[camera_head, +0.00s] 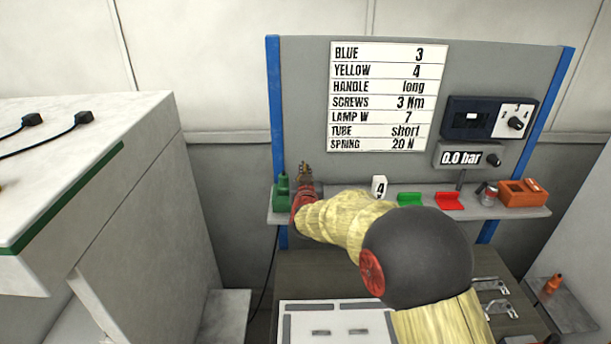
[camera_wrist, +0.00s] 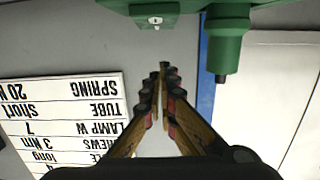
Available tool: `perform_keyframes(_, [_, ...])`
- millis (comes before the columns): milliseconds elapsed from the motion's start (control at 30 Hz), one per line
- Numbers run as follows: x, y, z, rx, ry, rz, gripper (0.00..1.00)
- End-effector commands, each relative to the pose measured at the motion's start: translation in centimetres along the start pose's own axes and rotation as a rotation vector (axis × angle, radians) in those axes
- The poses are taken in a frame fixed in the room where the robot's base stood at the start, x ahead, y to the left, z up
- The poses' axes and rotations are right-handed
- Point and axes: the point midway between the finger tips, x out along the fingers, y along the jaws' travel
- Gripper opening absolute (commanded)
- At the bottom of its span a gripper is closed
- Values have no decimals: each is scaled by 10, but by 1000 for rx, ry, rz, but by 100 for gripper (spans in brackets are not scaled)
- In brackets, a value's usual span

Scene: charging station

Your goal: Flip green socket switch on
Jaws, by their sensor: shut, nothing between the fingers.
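The green socket (camera_head: 282,192) stands at the left end of the shelf in the head view, partly hidden by my arm. In the wrist view, which is upside down, the green socket (camera_wrist: 229,38) fills the top edge and is cut off there. A small pale switch plate (camera_wrist: 155,21) with a dark mark shows on its green housing; I cannot tell whether it is on or off. My gripper (camera_head: 305,171) is just right of the socket in the head view. In the wrist view, my gripper (camera_wrist: 163,72) is shut and empty, its tips apart from the switch plate.
A label board (camera_head: 388,97) hangs on the grey panel between blue posts (camera_head: 275,110). The shelf (camera_head: 470,211) holds a white block marked 4 (camera_head: 379,186), a green piece (camera_head: 409,199), a red piece (camera_head: 449,201) and an orange box (camera_head: 522,193). A white cabinet (camera_head: 90,190) stands left.

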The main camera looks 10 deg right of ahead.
Motion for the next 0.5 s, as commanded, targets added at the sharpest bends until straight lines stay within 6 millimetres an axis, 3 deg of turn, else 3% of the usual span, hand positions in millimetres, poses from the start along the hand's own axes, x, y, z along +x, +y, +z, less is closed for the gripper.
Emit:
perform_keyframes(33, [1, 0, 14, -3, -8, 0, 0])
perform_keyframes(133, [4, 0, 24, -2, -6, 0, 0])
perform_keyframes(500, [6, 0, 32, -2, -4, 0, 0])
